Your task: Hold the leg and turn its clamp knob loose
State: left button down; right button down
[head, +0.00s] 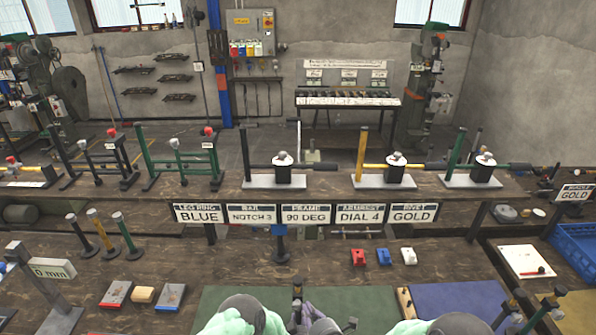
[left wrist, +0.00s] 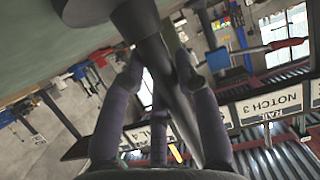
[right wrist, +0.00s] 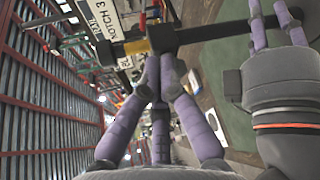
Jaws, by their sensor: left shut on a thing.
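The leg is a dark round bar (left wrist: 150,55), running between the fingers of my left gripper (left wrist: 163,74) in the left wrist view. That gripper is shut on it. In the right wrist view the leg (right wrist: 212,33) runs sideways, with the left gripper's purple fingers at its right end. A black clamp block (right wrist: 162,40) sits around it, with a yellow band beside it. My right gripper (right wrist: 161,84) has its fingertips close together just below the block. The clamp knob is hidden there, and I cannot tell whether the fingers grip it. In the head view the leg's top (head: 297,284) shows at bottom centre.
A green mat (head: 350,305) and a blue mat (head: 455,303) lie on the bench. Red and blue blocks (head: 384,257) stand behind them. Small stands (head: 102,232) are at left, a blue crate (head: 577,245) at right. Label signs (head: 305,213) line the rear shelf.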

jog(key=shift+a+r, duration=0.45)
jog(key=shift+r, duration=0.05)
jog(key=shift+d+r, duration=0.1)
dwell(0.5)
jog(key=s, duration=0.6)
jog(key=shift+r, duration=0.2)
jog(key=shift+d, duration=0.1)
dwell(0.3)
jog(key=w+d+f, duration=0.1)
jog(key=w+f, duration=0.2)
jog(key=w, duration=0.3)
jog(key=shift+d, duration=0.15)
dwell(0.5)
